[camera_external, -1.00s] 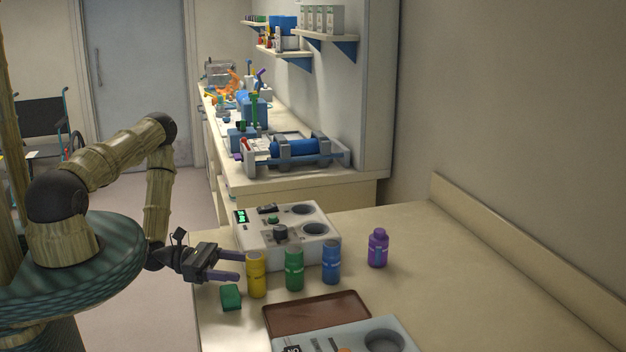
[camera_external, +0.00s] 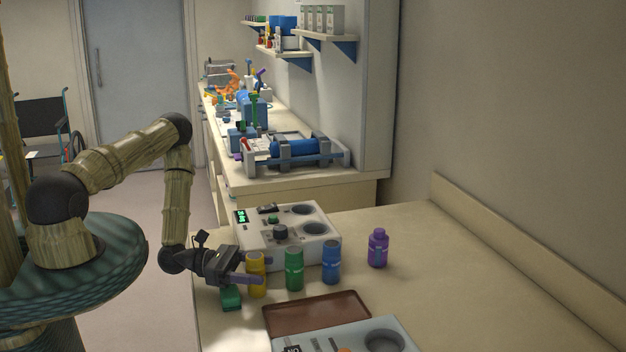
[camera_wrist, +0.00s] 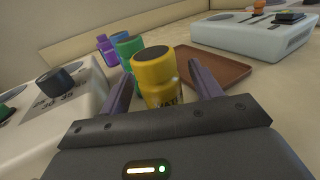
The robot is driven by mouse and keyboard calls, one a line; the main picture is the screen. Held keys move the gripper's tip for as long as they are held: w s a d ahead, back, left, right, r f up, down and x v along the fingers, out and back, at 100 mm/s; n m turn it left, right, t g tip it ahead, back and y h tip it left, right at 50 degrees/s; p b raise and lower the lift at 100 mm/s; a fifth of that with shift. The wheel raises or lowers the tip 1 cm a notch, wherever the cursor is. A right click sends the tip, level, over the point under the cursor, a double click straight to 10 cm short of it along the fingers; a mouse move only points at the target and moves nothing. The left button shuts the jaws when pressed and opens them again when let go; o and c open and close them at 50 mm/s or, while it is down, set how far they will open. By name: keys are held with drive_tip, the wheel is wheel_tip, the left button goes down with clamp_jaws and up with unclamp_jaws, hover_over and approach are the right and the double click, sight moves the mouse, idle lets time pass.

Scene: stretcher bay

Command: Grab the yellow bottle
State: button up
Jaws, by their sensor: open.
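The yellow bottle (camera_external: 257,280) stands upright on the table at the left end of a row of bottles. In the wrist view the yellow bottle (camera_wrist: 156,76) is between the two purple fingers, with its dark top facing the camera. My gripper (camera_external: 250,281) is open, with its fingers on either side of the yellow bottle. One finger hides part of the bottle in the external view.
A green bottle (camera_external: 294,270), a blue bottle (camera_external: 331,263) and a purple bottle (camera_external: 378,248) stand to the right. A green block (camera_external: 231,299) lies just below my gripper. A white device (camera_external: 310,250) is behind, a brown tray (camera_external: 318,312) in front. The table's right side is clear.

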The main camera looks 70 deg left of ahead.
drive_tip(key=shift+c, duration=0.2)
drive_tip(key=c, duration=1.1)
drive_tip(key=shift+r, duration=0.15)
wheel_tip(320, 180, up, 9)
drive_tip(key=shift+f, duration=0.1)
drive_tip(key=shift+r+p, duration=0.5)
drive_tip(key=shift+p, duration=0.25)
